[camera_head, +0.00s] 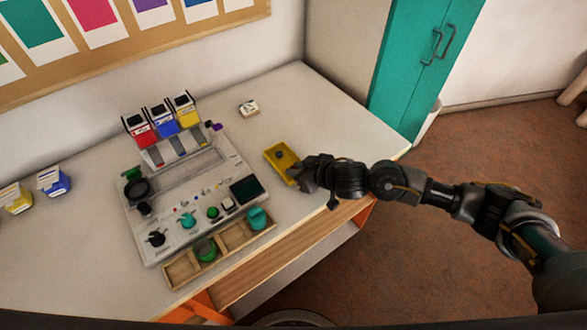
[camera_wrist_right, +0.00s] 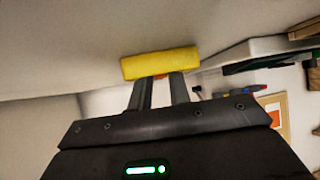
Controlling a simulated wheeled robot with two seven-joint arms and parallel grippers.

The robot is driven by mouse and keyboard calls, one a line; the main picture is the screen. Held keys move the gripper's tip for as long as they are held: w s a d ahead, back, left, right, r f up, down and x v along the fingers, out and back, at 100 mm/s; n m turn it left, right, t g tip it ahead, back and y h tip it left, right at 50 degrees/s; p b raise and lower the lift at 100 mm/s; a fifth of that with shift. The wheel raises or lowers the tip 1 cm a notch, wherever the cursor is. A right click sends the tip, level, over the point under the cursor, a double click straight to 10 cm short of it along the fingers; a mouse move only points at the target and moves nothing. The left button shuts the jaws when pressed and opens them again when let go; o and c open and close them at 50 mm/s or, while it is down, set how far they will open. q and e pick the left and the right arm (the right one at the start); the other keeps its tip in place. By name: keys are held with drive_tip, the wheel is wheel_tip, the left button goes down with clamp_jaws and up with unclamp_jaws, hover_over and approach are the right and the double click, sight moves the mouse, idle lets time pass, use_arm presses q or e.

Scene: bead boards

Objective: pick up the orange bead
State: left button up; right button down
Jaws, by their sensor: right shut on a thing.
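My right gripper (camera_head: 298,176) is at the near right end of a small yellow tray (camera_head: 284,164) on the table. In the right wrist view the two fingers (camera_wrist_right: 158,85) point at the yellow tray (camera_wrist_right: 160,63), close together. A small patch of orange, the orange bead (camera_wrist_right: 161,76), shows between the fingertips, just below the tray's edge in the picture. The gripper is shut on it. Most of the bead is hidden by the fingers and tray, and in the head view I cannot make it out. My left gripper is not in view.
A light grey board (camera_head: 170,225) with knobs and containers stands left of the tray. A wooden tray (camera_head: 180,272) with green and teal pots lies along its front. A small white box (camera_head: 249,108) sits behind the tray. The table's right side is clear.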

drive_tip(key=shift+r, duration=0.15)
drive_tip(key=shift+r, duration=0.6)
drive_tip(key=s+a+r+p, duration=0.5)
drive_tip(key=s+r, duration=0.6)
drive_tip(key=s, duration=0.1)
drive_tip(key=shift+s+a+r, duration=0.25)
drive_tip(key=shift+s+a, duration=0.1)
drive_tip(key=shift+a, duration=0.05)
